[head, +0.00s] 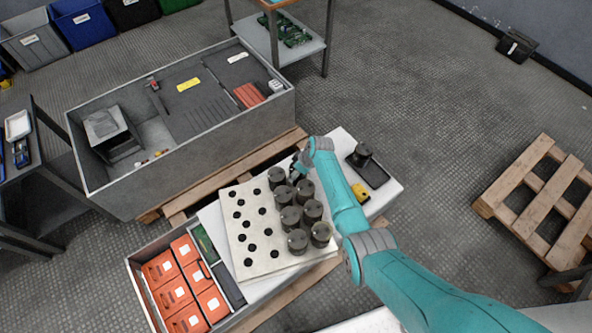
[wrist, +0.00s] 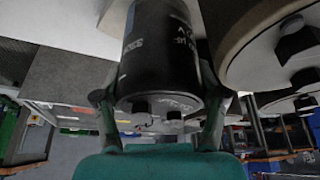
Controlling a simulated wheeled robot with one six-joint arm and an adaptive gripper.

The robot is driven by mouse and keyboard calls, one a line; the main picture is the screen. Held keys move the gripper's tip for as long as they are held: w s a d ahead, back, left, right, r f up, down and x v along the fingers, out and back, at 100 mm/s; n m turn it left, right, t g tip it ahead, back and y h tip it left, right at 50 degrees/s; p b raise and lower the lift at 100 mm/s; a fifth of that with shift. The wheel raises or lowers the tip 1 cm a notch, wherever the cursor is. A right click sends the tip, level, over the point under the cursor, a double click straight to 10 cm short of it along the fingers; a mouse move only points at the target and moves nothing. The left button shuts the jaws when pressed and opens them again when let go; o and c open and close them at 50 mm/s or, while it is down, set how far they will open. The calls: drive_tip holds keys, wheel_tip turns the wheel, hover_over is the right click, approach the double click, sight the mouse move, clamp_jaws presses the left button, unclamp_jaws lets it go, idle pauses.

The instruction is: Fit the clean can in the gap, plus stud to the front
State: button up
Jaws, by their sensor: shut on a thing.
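My gripper (head: 299,170) is at the far end of a cluster of dark cans on a pale board (head: 244,255) with round holes. In the wrist view my gripper (wrist: 158,105) is shut on a black can (wrist: 160,50), one finger on each side. Pale print shows on its side, and two dark studs (wrist: 140,107) show on its near end. I cannot read which stud is plus. In the head view my gripper and arm largely hide the held can. Seated cans (head: 291,217) stand in two rows beside it. The gap itself is hidden.
Another dark can (head: 362,153) stands on a black tray (head: 374,176) at the right, near a yellow item (head: 360,193). A grey compartmented case (head: 190,150) lies behind, and a box of orange packs (head: 172,293) at front left. Large pale discs with dark knobs (wrist: 298,42) crowd the wrist view's right side.

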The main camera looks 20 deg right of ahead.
drive_tip(key=o, duration=1.7)
drive_tip(key=v, duration=1.2)
